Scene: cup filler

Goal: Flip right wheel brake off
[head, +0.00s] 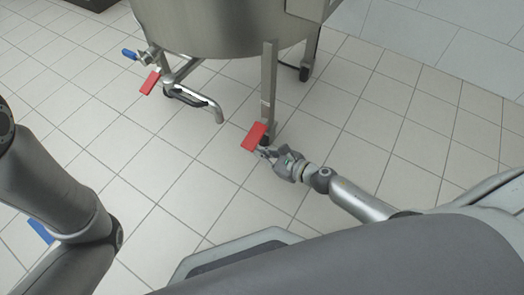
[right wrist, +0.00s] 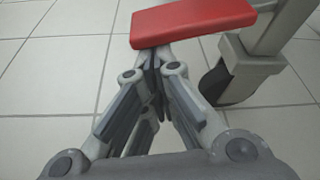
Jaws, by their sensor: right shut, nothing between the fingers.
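The right wheel brake is a flat red pedal (head: 254,136) at the foot of the steel leg nearest me. It also shows in the right wrist view (right wrist: 192,22), sloping beside the dark caster wheel (right wrist: 222,85). My right gripper (head: 264,151) is shut and empty, with its fingertips at the pedal's near lower edge. In the right wrist view the closed fingertips (right wrist: 154,58) meet just under the red pedal; whether they touch it I cannot tell. My left gripper is out of view; only my left arm shows.
The round steel tank (head: 215,25) stands above on its legs. A metal spout (head: 205,100), a blue handle (head: 129,54) and another red pedal (head: 150,82) are to the left. A small blue object (head: 40,230) shows by my left arm.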

